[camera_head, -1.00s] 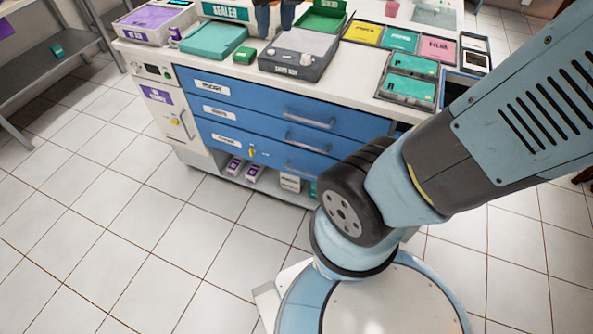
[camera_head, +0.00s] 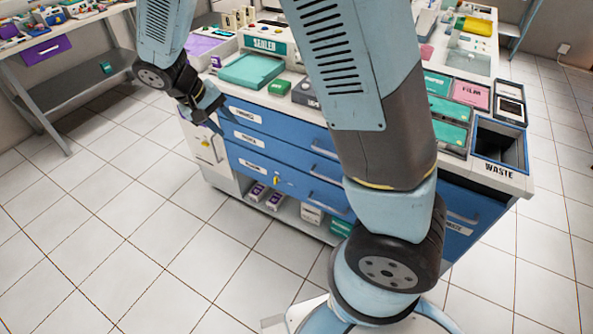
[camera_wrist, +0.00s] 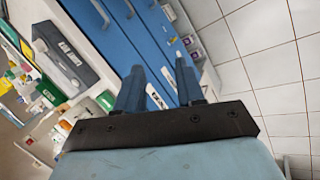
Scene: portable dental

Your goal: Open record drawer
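A cabinet front has a stack of three blue drawers, top (camera_head: 275,128), middle (camera_head: 275,152) and bottom (camera_head: 300,183), each with a white label and a bar handle. All look shut. The label lettering is too small to read surely, so I cannot tell which is the record drawer. My gripper (camera_head: 212,108) is near the upper left corner of the drawers, apart from the handles. In the wrist view my gripper (camera_wrist: 158,88) has its two fingers apart with nothing between them, pointing toward the blue drawer fronts (camera_wrist: 142,45). My arm hides part of the drawers' right side.
The counter top bears a sealer (camera_head: 265,45), a green tray (camera_head: 250,70) and film trays (camera_head: 470,93). A waste bin opening (camera_head: 503,140) is at the right corner. A low shelf with purple boxes (camera_head: 274,201) is below the drawers. Tiled floor is clear in front.

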